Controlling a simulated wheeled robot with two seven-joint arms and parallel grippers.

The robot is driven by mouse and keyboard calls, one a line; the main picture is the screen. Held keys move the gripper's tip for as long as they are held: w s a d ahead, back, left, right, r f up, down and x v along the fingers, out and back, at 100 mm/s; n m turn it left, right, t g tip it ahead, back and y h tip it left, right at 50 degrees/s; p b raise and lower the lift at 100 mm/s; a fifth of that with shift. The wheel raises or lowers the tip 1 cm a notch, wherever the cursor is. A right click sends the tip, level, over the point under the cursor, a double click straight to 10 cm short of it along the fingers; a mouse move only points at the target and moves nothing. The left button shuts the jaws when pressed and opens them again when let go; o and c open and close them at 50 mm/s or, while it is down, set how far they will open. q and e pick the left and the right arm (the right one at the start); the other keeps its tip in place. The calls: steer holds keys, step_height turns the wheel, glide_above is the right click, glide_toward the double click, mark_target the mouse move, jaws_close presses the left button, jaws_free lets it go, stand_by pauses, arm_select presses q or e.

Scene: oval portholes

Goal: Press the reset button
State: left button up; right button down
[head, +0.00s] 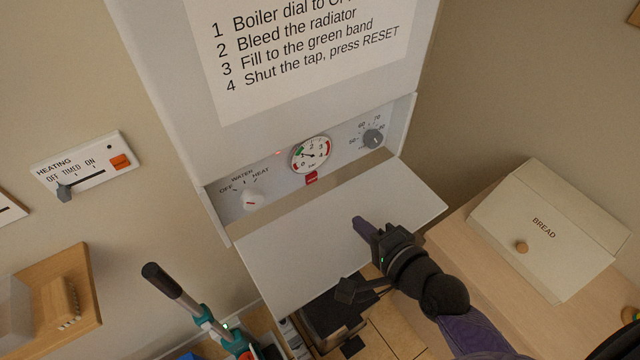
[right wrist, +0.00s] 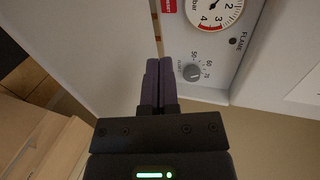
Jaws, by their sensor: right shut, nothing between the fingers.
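The boiler (head: 160,60) hangs on the wall with its flap (head: 290,255) folded down under the control strip. The small red reset button (head: 311,178) sits just below the round pressure gauge (head: 311,154). In the right wrist view a red patch (right wrist: 168,6) shows beside the gauge (right wrist: 212,10), cut by the top edge. My right gripper (head: 360,226) has its purple fingers shut and empty, over the flap, below and right of the button and apart from it. Its fingers also show in the right wrist view (right wrist: 158,70). My left gripper is not in view.
A water/heat dial (head: 251,199) and a grey temperature dial (head: 373,139) flank the gauge. A bread box (head: 548,230) stands on the counter at right. A heating switch plate (head: 86,172) is on the left wall. A teal-and-black handled object (head: 205,318) stands at lower left.

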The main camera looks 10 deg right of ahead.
mark_target(312, 177)
steer(key=x, duration=1.2)
steer(key=shift+w+a+r+b, duration=0.2)
steer(key=shift+w+r+b, duration=0.1)
steer(key=shift+w+b, duration=0.1)
steer(key=shift+w+a, duration=0.15)
steer(key=shift+w, duration=0.2)
steer(key=shift+w, duration=0.1)
steer(key=shift+w+a, duration=0.15)
steer(key=shift+w, duration=0.2)
steer(key=shift+r, duration=0.2)
